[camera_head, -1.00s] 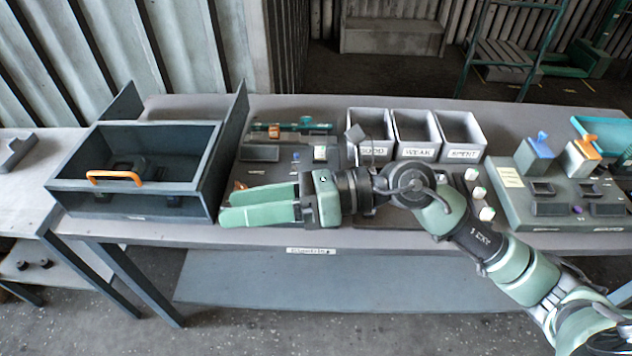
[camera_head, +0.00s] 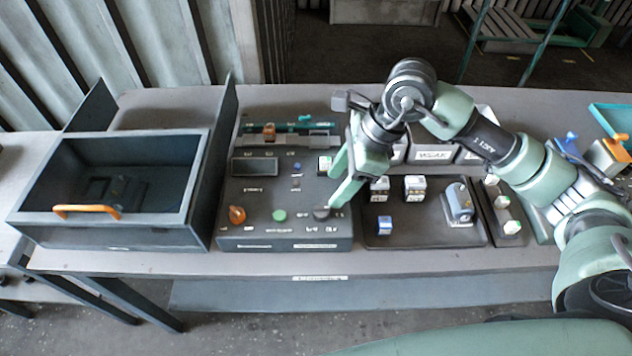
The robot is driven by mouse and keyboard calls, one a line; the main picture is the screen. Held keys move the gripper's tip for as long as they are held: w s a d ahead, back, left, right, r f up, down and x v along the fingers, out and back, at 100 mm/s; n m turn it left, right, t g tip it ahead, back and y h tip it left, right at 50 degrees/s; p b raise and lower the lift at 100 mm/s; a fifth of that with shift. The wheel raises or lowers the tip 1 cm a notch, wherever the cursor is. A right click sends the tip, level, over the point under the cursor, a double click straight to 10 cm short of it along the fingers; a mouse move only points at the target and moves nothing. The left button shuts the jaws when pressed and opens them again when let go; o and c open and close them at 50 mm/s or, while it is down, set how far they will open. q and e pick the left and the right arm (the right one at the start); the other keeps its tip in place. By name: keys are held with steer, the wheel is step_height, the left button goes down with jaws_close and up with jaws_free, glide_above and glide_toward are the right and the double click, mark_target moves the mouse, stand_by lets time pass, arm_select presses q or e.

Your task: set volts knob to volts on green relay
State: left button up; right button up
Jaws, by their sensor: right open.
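A dark test panel (camera_head: 258,195) stands on the bench, with an orange knob (camera_head: 237,214) at its front left, a green round button (camera_head: 279,215) and a dark round knob (camera_head: 321,213) at its front right. The labels are too small to read, so I cannot tell which knob is volts. My left gripper is not in view.
A dark open drawer box (camera_head: 105,235) with an orange handle stands left. A black tray (camera_head: 425,236) with several small blocks and a grey device (camera_head: 458,203) lies right of the panel. Labelled grey bins (camera_head: 432,155) stand behind my right arm.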

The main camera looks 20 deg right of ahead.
mark_target(323, 207)
steer(key=shift+s+a+f+p, duration=0.3)
steer(key=shift+f, duration=0.25)
steer(key=shift+s+a+f+p, duration=0.25)
steer(key=shift+f+p, duration=0.05)
steer(key=shift+f, duration=0.2)
steer(key=p+x, duration=0.1)
steer(key=x, duration=0.2)
steer(key=shift+w+a+f, duration=0.15)
steer(key=shift+w+f, duration=0.05)
steer(key=shift+f, duration=0.15)
steer(key=shift+w+a+f, duration=0.1)
steer(key=shift+a+f, duration=0.1)
steer(key=shift+f, duration=0.4)
